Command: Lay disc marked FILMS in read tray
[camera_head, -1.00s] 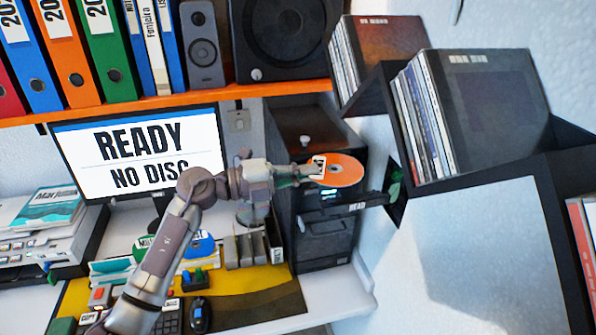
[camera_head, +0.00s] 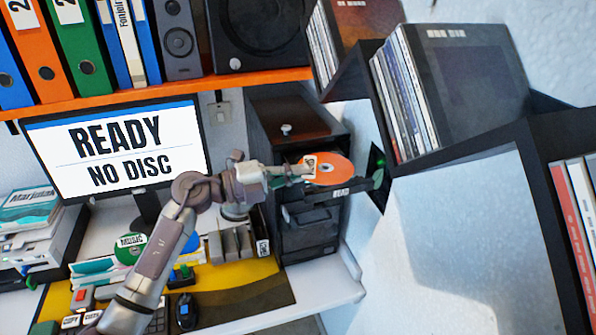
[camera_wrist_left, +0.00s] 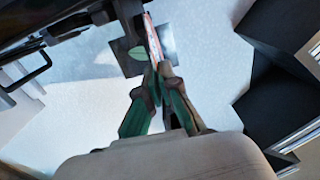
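An orange disc (camera_head: 338,171) with a white label near its edge is held flat just above the read tray (camera_head: 358,188), which juts from the black tower (camera_head: 312,238) with a READ tag at its front. The lettering on the disc is too small to read. My left gripper (camera_head: 300,170) is shut on the disc's left edge. In the left wrist view, its fingers (camera_wrist_left: 160,72) pinch the disc (camera_wrist_left: 153,38), seen edge-on. I cannot tell whether the disc touches the tray. My right gripper is not in view.
A monitor (camera_head: 120,150) reads READY, NO DISC. A dark shelf (camera_head: 470,150) with disc cases slopes close on the right of the tray. An orange shelf (camera_head: 255,80) with binders and speakers is above. A green disc (camera_head: 130,250) stands in a rack on the desk.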

